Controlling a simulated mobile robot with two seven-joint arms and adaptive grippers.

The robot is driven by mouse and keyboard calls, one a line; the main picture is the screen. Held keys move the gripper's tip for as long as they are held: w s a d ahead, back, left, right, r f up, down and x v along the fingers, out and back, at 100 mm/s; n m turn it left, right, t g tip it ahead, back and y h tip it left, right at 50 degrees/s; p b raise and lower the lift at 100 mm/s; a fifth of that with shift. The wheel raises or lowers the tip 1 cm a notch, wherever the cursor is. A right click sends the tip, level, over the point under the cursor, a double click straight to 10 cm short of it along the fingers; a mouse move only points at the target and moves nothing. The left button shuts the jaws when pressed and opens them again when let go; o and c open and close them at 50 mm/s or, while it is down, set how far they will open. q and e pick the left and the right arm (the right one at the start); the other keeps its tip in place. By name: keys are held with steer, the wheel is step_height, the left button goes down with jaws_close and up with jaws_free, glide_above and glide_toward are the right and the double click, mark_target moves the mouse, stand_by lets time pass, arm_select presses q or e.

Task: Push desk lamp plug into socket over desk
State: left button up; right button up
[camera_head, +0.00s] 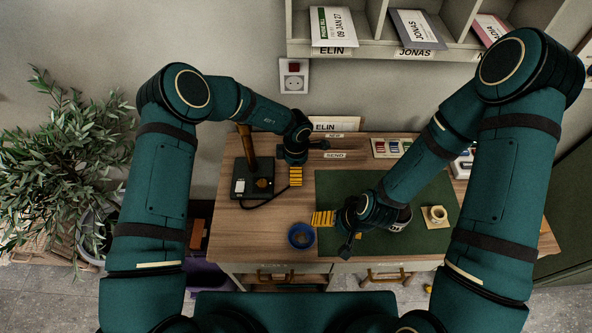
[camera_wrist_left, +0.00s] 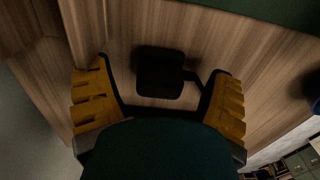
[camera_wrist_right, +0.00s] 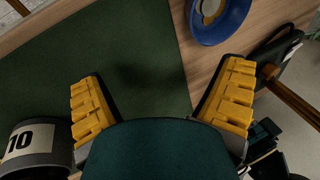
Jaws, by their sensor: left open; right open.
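The desk lamp's black base (camera_head: 252,180) with its brown post stands at the desk's left, and a black cord runs from it to the right. A black plug (camera_wrist_left: 160,74) lies on the wood in the left wrist view, between my open left fingers and apart from them. In the head view my left gripper (camera_head: 296,176) hides it. The socket (camera_head: 294,83) is on the wall above the desk, a white plate with a red part on top; nothing is in its outlet. My right gripper (camera_head: 323,219) is open and empty near the green mat's left edge.
Mail shelves (camera_head: 400,50) hang above; a plant (camera_head: 65,160) stands left. The wall around the socket is clear.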

arm_select(q)
steer(key=shift+f, duration=0.4)
steer(key=c, duration=1.2)
step_height(320, 180, up, 10)
steer(key=shift+r+p, duration=0.1)
steer(key=shift+p, duration=0.55)
steer(key=shift+c, duration=0.2)
arm_select(e)
steer(key=shift+r, duration=0.7)
arm_select(q)
steer(key=shift+a, duration=0.1)
